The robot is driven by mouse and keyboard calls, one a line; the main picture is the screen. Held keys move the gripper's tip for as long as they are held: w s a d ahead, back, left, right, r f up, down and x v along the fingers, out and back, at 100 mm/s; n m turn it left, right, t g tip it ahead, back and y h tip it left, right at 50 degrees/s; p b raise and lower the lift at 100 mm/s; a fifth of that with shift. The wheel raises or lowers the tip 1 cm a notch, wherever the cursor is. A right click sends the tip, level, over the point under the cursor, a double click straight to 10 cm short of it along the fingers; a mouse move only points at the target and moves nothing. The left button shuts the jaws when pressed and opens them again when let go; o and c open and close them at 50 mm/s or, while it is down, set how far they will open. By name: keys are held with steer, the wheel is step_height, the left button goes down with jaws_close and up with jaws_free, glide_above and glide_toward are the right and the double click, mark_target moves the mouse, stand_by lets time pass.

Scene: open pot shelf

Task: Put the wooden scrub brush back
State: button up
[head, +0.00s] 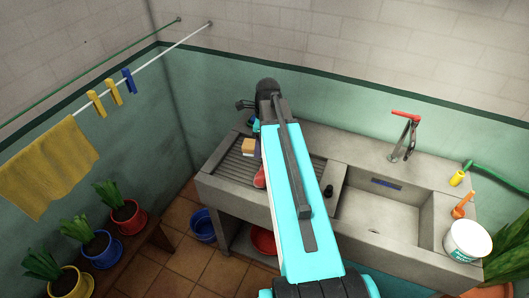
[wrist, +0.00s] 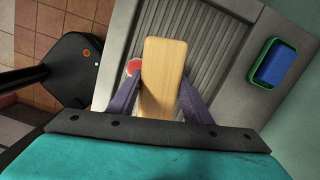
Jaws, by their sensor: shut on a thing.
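The wooden scrub brush (wrist: 163,75) shows in the wrist view as a pale, long wooden block. My gripper (wrist: 160,98) is shut on it, with a purple finger on each side. The brush is over the grey ribbed washboard (wrist: 203,40); its bristles are hidden, and I cannot tell how high it is held. In the head view a small tan block (head: 249,145), apparently the brush, shows just left of my arm, which hides most of the gripper.
A red object (head: 260,178) lies near the brush. A blue sponge in a green dish (wrist: 272,62) is at the right in the wrist view. The sink basin (head: 380,215) has a red-handled tap (head: 406,130). A white tub (head: 467,240) stands right; potted plants (head: 128,215) stand left.

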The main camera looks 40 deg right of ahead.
steer(key=w+a+f+n+g+b, duration=0.1)
steer(key=w+a+n+b, duration=0.3)
steer(key=a, duration=0.8)
steer(key=w+a+f+n+b, duration=0.1)
steer(key=w+a+n+b, duration=0.2)
steer(key=a+n+b, duration=0.4)
steer(key=a+n, duration=0.5)
steer(key=a, duration=0.1)
steer(key=shift+w+a+n+g+b, duration=0.25)
steer(key=shift+w+n+g+b, duration=0.1)
steer(key=shift+n+g+b, duration=0.05)
steer(key=shift+a, duration=0.1)
